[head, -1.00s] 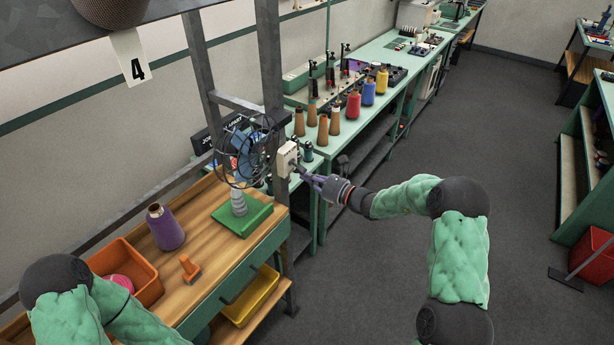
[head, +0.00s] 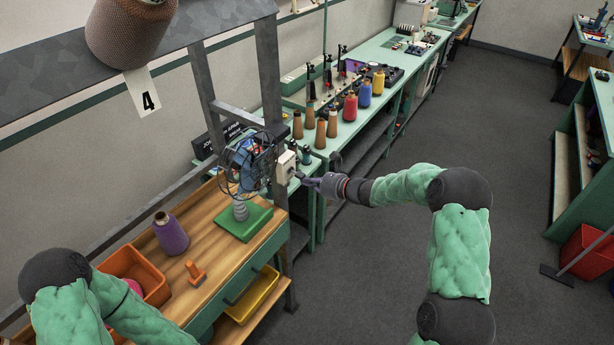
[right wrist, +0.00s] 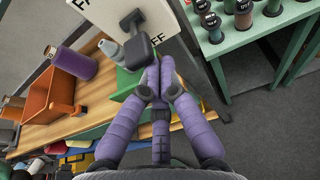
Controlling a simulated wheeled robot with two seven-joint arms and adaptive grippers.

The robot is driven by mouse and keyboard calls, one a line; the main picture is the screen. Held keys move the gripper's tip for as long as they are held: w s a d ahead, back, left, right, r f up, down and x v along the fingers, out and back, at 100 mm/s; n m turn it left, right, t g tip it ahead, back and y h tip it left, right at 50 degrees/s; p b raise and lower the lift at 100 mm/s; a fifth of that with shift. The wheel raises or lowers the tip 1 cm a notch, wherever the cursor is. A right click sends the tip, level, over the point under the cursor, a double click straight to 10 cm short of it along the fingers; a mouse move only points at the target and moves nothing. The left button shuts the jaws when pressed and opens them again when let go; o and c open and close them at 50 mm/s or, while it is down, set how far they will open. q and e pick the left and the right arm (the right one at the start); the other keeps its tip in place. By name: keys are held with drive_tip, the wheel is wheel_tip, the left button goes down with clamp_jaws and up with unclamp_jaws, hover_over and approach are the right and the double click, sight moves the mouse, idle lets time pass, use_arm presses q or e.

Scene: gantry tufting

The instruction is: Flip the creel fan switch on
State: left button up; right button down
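The white creel fan switch box (head: 286,168) is on the grey upright post, just right of the wire-cage fan (head: 247,162). In the right wrist view the white switch plate (right wrist: 165,22) shows part of the lettering "FF" and a dark grey lever (right wrist: 138,36). Whether the lever is up or down I cannot tell. My right gripper (head: 302,179) points left at the box. In the wrist view its purple fingers (right wrist: 154,72) are together and empty, with tips close below the lever; contact is unclear. My left arm shows at the lower left, its gripper out of view.
The fan stands on a green base (head: 243,222) on the wooden bench. A purple cone (head: 170,234), an orange clamp-like tool (head: 195,272) and an orange bin (head: 138,265) are also there. Several thread cones stand on the green table (head: 345,130) behind.

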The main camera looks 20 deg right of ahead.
use_arm(q)
wheel_tip(320, 180, up, 4)
drive_tip(key=p, duration=0.3)
drive_tip(key=shift+r, duration=0.25)
use_arm(e)
drive_tip(key=shift+s+r+g+h, duration=0.1)
drive_tip(key=shift+r+g+h, duration=0.35)
drive_tip(key=shift+g+h, duration=0.2)
drive_tip(key=shift+r+p, duration=0.65)
drive_tip(key=shift+r, duration=0.2)
use_arm(q)
drive_tip(key=shift+r, duration=0.5)
use_arm(e)
wheel_tip(320, 180, down, 4)
drive_tip(key=s+d+b, duration=0.1)
drive_tip(key=b, duration=0.3)
use_arm(q)
drive_tip(key=f, duration=0.3)
drive_tip(key=shift+s+a+f, duration=0.25)
drive_tip(key=shift+f, duration=0.1)
use_arm(e)
drive_tip(key=r+v, duration=0.2)
drive_tip(key=v, duration=0.8)
drive_tip(key=shift+w+a, duration=0.3)
drive_tip(key=shift+w, duration=0.1)
